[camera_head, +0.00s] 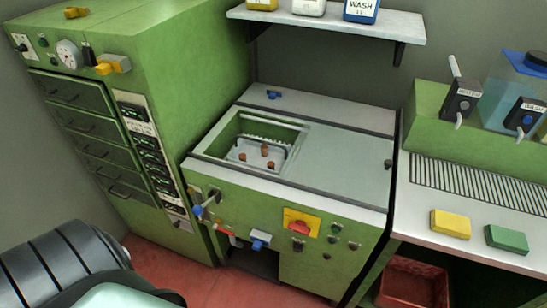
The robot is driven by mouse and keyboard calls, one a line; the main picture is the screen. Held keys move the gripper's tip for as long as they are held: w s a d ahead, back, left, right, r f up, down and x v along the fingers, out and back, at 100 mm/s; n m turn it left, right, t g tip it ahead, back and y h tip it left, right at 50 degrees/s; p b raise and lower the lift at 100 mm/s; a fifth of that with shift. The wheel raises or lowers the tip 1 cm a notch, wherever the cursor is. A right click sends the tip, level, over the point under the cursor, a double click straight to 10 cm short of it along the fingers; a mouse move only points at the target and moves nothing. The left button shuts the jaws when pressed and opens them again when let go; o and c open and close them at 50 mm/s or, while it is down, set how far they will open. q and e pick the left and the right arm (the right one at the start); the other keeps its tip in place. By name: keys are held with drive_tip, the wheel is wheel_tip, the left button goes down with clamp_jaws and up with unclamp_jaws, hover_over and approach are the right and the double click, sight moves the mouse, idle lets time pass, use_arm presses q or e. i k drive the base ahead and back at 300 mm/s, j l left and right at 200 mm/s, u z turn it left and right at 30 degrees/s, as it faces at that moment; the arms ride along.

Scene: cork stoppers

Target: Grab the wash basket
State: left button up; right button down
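The wash basket (284,162) appears to be the pale tray with a dark raised handle, sitting down inside the open well (220,146) of the green washing machine (262,207). Several brown corks (264,149) show in it. The well's front wall hides part of its lower sides. Neither of my grippers is in view, and nothing of mine touches the basket.
A flat grey lid or top (335,160) lies right of the well. A tall green cabinet (190,75) stands at left. A shelf (330,22) with bottles overhangs behind. At right, a counter (420,215) holds a yellow sponge (451,223) and a green sponge (506,239). Red floor lies in front.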

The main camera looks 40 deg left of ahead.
sight(280, 153)
drive_tip(key=i+j+u, duration=0.1)
drive_tip(key=i+u, duration=0.6)
drive_tip(key=k+l, duration=0.05)
